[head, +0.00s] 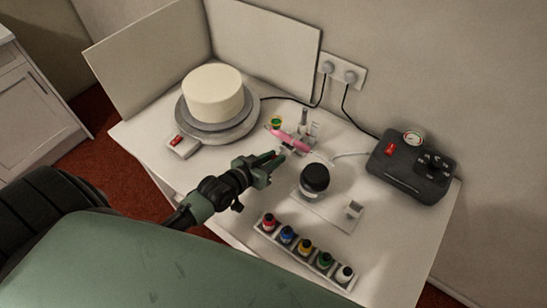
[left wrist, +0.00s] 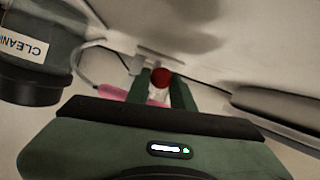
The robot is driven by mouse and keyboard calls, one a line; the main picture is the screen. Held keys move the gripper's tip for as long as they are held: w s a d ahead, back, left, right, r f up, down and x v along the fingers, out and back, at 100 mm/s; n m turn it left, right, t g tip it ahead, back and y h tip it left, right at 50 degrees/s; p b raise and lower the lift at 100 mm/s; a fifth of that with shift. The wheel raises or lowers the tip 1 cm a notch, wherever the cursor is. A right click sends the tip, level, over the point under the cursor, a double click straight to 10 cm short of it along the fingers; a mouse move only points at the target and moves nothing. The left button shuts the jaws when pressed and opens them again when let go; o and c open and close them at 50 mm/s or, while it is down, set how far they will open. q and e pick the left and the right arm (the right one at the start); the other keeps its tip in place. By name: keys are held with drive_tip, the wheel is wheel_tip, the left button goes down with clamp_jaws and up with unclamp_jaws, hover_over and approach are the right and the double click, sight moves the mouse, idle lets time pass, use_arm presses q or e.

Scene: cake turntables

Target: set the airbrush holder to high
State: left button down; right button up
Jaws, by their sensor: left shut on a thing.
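The pink airbrush (head: 290,139) lies in the small pale airbrush holder (head: 315,130) near the middle of the table in the head view. Its pink body also shows in the left wrist view (left wrist: 118,93), partly behind my gripper. My left gripper (head: 277,157) is at the near side of the holder, just below the airbrush. In the left wrist view its green fingers (left wrist: 160,88) are shut on a round red knob (left wrist: 160,76) in front of a pale plate of the holder. The holder's height marks cannot be read. My right gripper is not in view.
A black-lidded cleaning pot (head: 314,178) stands close right of my gripper. A rack of paint bottles (head: 299,256) is at the front edge. A dark compressor (head: 408,170) stands at right. A white cake (head: 212,93) sits on a turntable (head: 237,129) at left.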

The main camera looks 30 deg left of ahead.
use_arm(q)
drive_tip(key=shift+r, duration=0.1)
wheel_tip(320, 180, up, 5)
drive_tip(key=p, duration=0.4)
drive_tip(key=shift+r+p, duration=0.1)
drive_tip(key=shift+p, duration=0.3)
drive_tip(key=shift+w, duration=0.15)
drive_tip(key=c, duration=1.3)
unclamp_jaws()
